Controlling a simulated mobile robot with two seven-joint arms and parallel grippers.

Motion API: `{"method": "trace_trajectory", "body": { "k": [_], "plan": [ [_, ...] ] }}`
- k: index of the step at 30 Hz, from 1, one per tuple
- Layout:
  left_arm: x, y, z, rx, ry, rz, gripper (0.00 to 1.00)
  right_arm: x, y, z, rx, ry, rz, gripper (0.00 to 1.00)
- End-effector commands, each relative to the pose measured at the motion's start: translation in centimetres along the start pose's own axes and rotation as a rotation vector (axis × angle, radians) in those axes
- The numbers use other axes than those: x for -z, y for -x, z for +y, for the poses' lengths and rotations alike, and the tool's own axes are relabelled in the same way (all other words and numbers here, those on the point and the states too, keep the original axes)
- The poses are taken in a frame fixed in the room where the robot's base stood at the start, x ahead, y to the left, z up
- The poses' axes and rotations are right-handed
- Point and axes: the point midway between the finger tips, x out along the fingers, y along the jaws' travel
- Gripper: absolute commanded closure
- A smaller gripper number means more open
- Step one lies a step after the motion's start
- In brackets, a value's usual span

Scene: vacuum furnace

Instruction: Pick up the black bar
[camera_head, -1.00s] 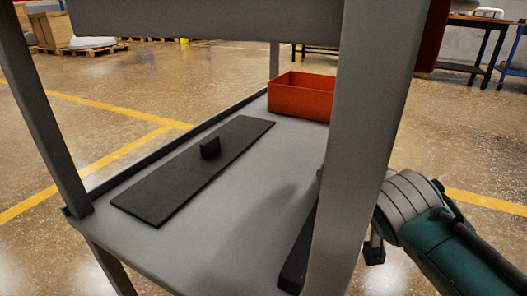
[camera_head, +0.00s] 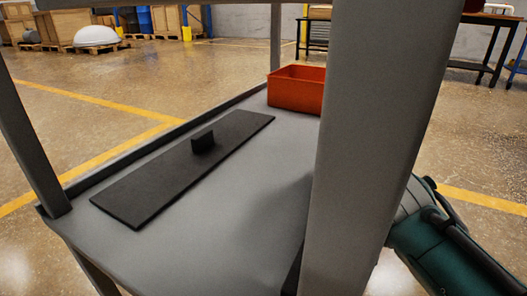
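A long, flat black plate (camera_head: 150,190) lies on the grey cart shelf, with a small upright black block (camera_head: 203,142) at its middle. A second dark, bar-like piece (camera_head: 293,272) shows at the shelf's right side, mostly hidden by the cart's near post. I cannot tell whether it is a loose bar or part of the cart. My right arm comes in from the right, outside the cart; its gripper is hidden behind the post. My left gripper is out of view.
The grey cart shelf (camera_head: 235,215) has free room right of the plate. An orange bin (camera_head: 297,92) stands at its far end. The thick near post (camera_head: 370,140) blocks the right side; a thinner post (camera_head: 30,140) stands at left.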

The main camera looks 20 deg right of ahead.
Motion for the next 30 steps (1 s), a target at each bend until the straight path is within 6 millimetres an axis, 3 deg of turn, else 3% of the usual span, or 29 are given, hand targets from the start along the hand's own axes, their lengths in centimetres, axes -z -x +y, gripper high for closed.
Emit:
{"method": "trace_trajectory", "body": {
  "k": [2, 11, 30],
  "plan": [
    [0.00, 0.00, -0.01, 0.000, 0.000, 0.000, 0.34, 0.05, 0.00, -0.02, 0.001, 0.002, 0.002, 0.66],
    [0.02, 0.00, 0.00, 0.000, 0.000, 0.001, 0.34, -0.01, 0.00, -0.05, 0.001, 0.003, 0.001, 1.00],
    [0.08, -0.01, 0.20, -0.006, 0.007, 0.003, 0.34, -0.27, -0.01, 0.01, 0.000, 0.003, -0.005, 1.00]
  ]
}}
